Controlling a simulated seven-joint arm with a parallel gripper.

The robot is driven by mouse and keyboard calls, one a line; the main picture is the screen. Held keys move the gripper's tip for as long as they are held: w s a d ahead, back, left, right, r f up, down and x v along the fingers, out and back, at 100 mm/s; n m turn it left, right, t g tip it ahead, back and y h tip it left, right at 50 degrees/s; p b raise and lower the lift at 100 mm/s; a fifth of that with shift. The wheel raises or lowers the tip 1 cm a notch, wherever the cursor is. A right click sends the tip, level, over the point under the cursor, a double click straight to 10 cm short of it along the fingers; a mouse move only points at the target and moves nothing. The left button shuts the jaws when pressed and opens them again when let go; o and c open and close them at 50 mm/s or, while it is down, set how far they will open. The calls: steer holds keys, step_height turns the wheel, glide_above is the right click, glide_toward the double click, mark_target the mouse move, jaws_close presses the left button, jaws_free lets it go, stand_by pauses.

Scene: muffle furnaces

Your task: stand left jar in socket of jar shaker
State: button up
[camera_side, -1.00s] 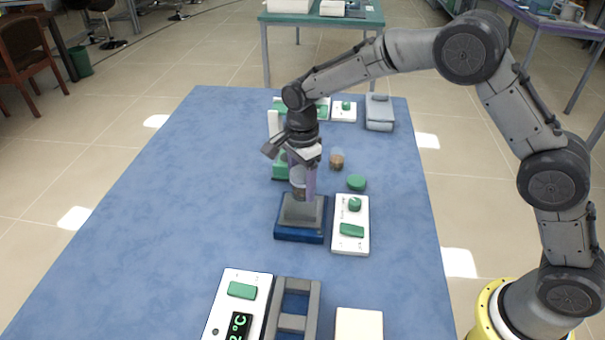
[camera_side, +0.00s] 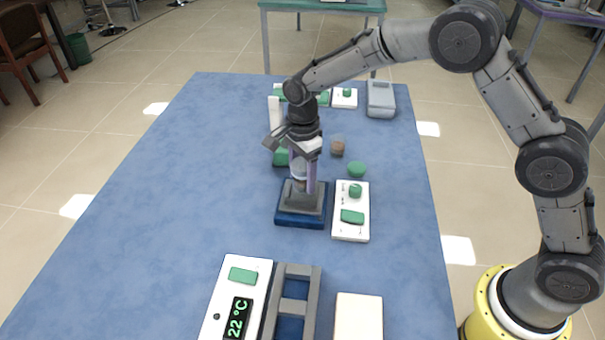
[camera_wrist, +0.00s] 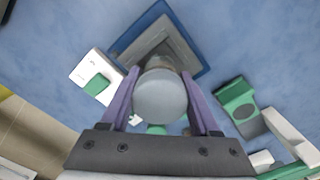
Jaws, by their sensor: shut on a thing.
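The jar (camera_side: 299,170) is clear with brown contents low down. It is upright between the purple fingers of my gripper (camera_side: 303,172), which is shut on it. In the wrist view the jar's round pale top (camera_wrist: 160,98) fills the space between the fingertips (camera_wrist: 160,88). The jar shaker (camera_side: 302,214) has a dark blue base and a grey stepped block, and it shows in the wrist view (camera_wrist: 137,34) beyond the jar. The jar's lower end is at the grey block; the jar and fingers hide the socket, so I cannot tell how deep it sits.
A white control panel (camera_side: 350,225) is close beside the shaker. A green device (camera_side: 281,157) is just behind. The left of the blue table (camera_side: 150,210) is clear.

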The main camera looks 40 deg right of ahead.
mark_target(303, 164)
steer(key=shift+f, duration=0.25)
steer(key=shift+f, duration=0.35)
steer(key=shift+f, duration=0.35)
steer(key=o, duration=1.5)
steer(key=shift+c, duration=0.2)
steer(key=shift+o, duration=0.2)
steer(key=shift+r, duration=3.95)
